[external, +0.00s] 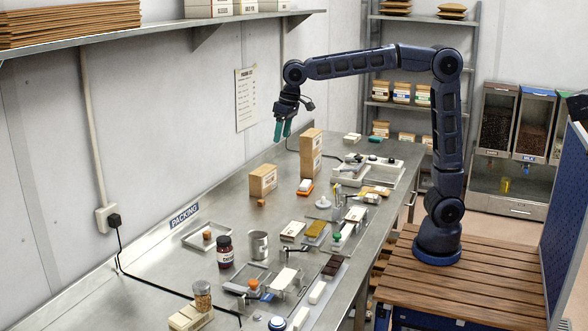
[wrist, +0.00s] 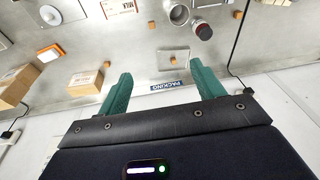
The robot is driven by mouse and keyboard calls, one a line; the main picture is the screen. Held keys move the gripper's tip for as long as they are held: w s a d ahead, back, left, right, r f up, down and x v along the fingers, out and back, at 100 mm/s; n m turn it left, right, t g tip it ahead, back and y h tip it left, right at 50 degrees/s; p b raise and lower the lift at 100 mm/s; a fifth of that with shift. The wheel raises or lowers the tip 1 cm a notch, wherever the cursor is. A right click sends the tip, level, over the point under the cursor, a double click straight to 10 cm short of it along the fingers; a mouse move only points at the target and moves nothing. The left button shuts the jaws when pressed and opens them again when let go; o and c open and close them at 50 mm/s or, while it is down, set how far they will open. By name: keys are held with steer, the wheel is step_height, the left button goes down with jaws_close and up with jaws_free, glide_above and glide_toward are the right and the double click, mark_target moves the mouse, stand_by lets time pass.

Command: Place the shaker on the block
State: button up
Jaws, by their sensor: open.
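Neither shows clearly in the wrist view. My gripper (external: 282,130) is high above the far part of the bench, well away from both. Its green fingers (wrist: 160,90) are apart, with nothing between them.
A dark red jar (external: 225,253), a metal cup (external: 259,245) and a shallow tray (external: 193,238) with a small brown cube stand near the shaker. Cardboard boxes (external: 263,181) stand below my gripper. A black cable runs along the bench, and a wall shelf (external: 200,28) hangs above.

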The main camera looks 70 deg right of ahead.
steer(key=s+d, duration=0.7)
steer(key=d, duration=0.3)
steer(key=s+d+f, duration=0.4)
steer(key=s+d, duration=0.1)
steer(key=s, duration=0.3)
steer(key=s+d+f+t, duration=0.1)
steer(key=s+d+f, duration=0.3)
steer(key=s+d, duration=0.2)
steer(key=s+d+f+t+h, duration=0.1)
steer(key=s+d+f, duration=0.3)
steer(key=s, duration=0.6)
steer(key=shift+d+m, duration=0.4)
steer(key=shift+d, duration=0.35)
steer(key=shift+o, duration=0.4)
steer(key=shift+f, duration=0.1)
